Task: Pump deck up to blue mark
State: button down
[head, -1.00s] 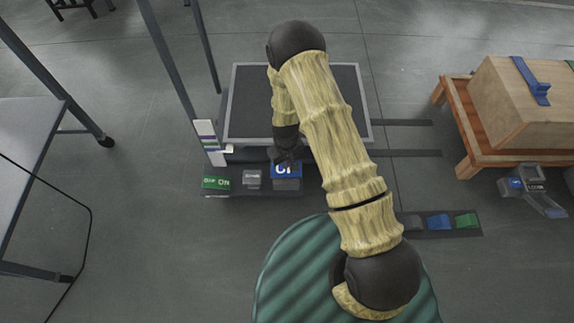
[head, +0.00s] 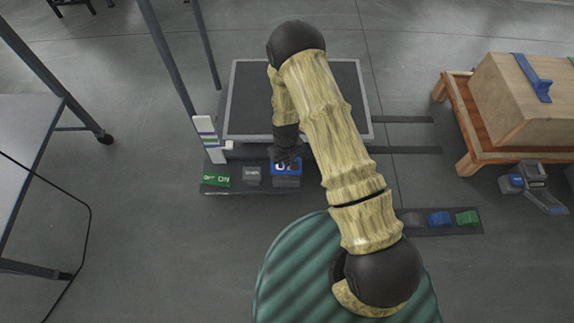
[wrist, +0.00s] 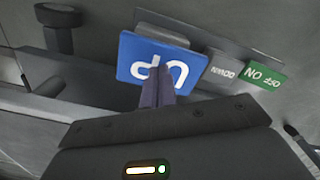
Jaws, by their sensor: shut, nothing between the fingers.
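The dark deck (head: 300,95) of the lift sits low, behind its pedal row. A white upright scale (head: 206,138) with small coloured bands stands at its left front corner. A white pointer (head: 228,145) beside it is near the lower bands; I cannot tell exactly which band it meets. The blue UP pedal (head: 286,181) is at the right of the row; it also shows in the wrist view (wrist: 140,55). My gripper (head: 287,162) is shut and empty, its tips over the UP pedal's face. Contact cannot be told. In the wrist view the fingers (wrist: 157,85) cover part of the lettering.
A grey DOWN pedal (head: 252,175) and a green ON/OFF pedal (head: 216,180) sit left of UP. Another pedal strip (head: 440,219) lies to the right. A wooden stand (head: 468,155) with a box (head: 515,95) is at right, a grey table (head: 30,150) at left.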

jog(key=shift+f+b, duration=0.4)
jog(key=shift+f, duration=0.45)
jog(key=shift+r+p, duration=1.35)
jog(key=shift+r, duration=0.2)
